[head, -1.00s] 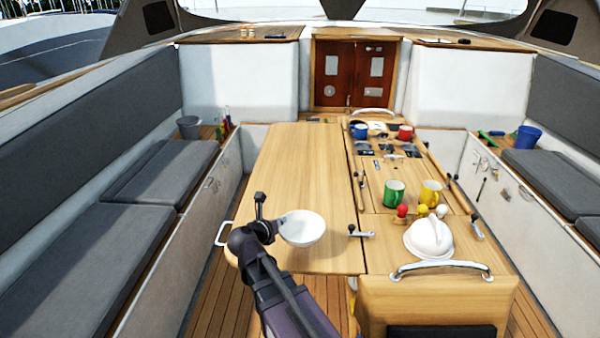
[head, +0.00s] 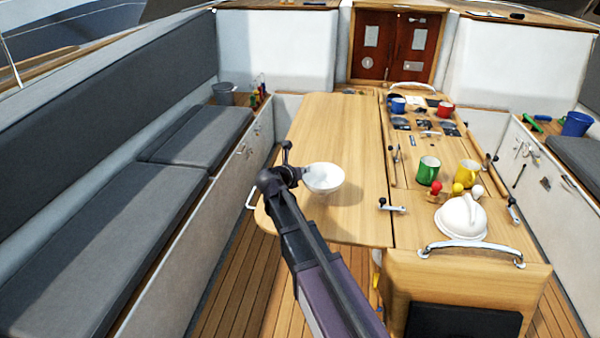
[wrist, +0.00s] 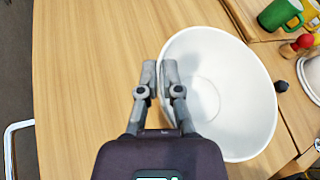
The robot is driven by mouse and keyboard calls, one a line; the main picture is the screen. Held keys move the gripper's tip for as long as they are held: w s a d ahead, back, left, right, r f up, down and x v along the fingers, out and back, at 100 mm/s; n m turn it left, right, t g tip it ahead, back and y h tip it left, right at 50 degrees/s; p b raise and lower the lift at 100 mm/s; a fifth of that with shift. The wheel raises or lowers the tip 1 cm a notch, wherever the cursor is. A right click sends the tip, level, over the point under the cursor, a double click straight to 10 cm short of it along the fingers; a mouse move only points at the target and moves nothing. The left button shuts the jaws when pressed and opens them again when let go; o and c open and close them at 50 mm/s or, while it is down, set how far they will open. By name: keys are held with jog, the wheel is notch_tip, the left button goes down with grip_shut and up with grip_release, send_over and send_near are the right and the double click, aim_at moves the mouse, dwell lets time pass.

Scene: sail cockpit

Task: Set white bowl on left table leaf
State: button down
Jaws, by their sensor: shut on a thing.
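The white bowl (head: 324,180) is upright at the near half of the left table leaf (head: 335,125). My gripper (head: 299,173) comes in from the bowl's left side. In the wrist view my gripper (wrist: 160,78) is shut on the left rim of the bowl (wrist: 235,95), with one finger outside and one inside. The bowl is empty. The bare wood of the leaf (wrist: 90,70) shows to its left. A shadow lies on the leaf to the bowl's right; I cannot tell whether the bowl's base touches the wood.
Right of the leaf, the centre table holds a green mug (head: 428,171), a yellow mug (head: 468,173) and a white domed object (head: 461,219). A metal latch (head: 392,207) sits at the leaf's right edge. The far leaf is clear. Grey bench cushions (head: 110,235) line the left.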

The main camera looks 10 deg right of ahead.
jog(key=w, duration=0.4)
jog(key=shift+a+f, duration=0.1)
jog(key=shift+f, duration=0.1)
jog(key=shift+w, duration=0.4)
jog(key=shift+w+f+b, duration=0.3)
jog(key=shift+f+b, duration=0.35)
jog(key=shift+b, duration=0.1)
jog(key=shift+f+b, duration=1.15)
jog(key=shift+b, duration=0.05)
jog(key=shift+f, duration=0.1)
jog(key=c, duration=0.8)
grip_release()
jog(key=shift+r, duration=0.2)
